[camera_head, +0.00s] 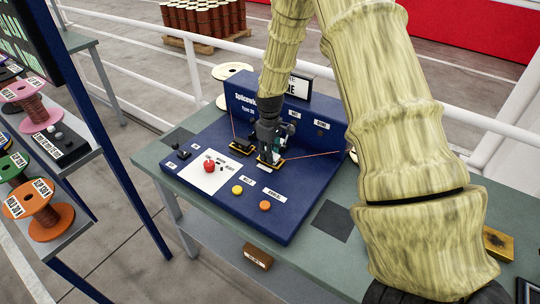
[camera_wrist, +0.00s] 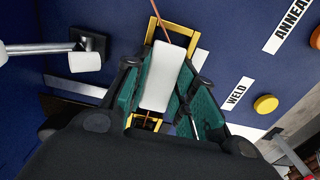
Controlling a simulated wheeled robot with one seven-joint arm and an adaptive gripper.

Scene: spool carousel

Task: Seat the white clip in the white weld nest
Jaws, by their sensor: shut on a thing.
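The white clip (camera_wrist: 162,78) is an oblong white piece between the teal finger pads of my gripper (camera_wrist: 158,96) in the wrist view. My gripper is shut on it, low over the blue splicing station. In the head view my gripper (camera_head: 268,150) is at the back middle of the station, and the clip is hard to make out there. A yellow frame (camera_wrist: 153,28) with a copper wire through it shows beyond the clip, and another yellow frame (camera_wrist: 133,121) shows below it. I cannot make out a white nest; the gripper and clip hide the surface between the frames.
The blue station (camera_head: 225,203) carries a red knob (camera_head: 209,167), a yellow button (camera_head: 237,190) and an orange button (camera_head: 265,206). Its back panel (camera_head: 318,128) rises close behind my gripper. A white lever (camera_wrist: 84,62) shows left of the clip. A spool rack stands at left.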

